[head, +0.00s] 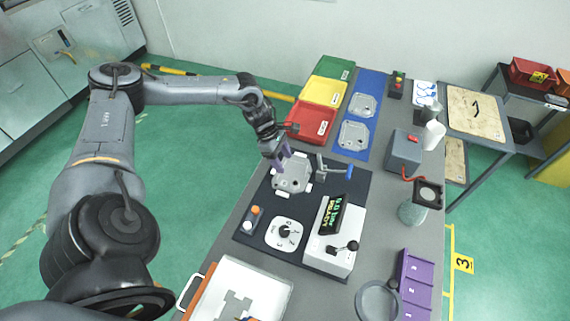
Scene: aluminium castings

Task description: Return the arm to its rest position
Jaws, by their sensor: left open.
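My left arm comes in from the left, and its gripper (281,160) is open above the dark fixture mat (259,201). A grey casting (292,178) lies on the mat just below and to the right of the fingertips. I cannot tell whether the fingers touch it. A clamp with a blue handle (348,172) stands beside the casting. My right gripper does not show.
Red (312,121), yellow (331,92) and green (340,69) trays stand at the back left of the table. Two castings lie on a blue mat (374,83). A display box (338,240), purple bin (413,283) and grey box (402,151) occupy the right side.

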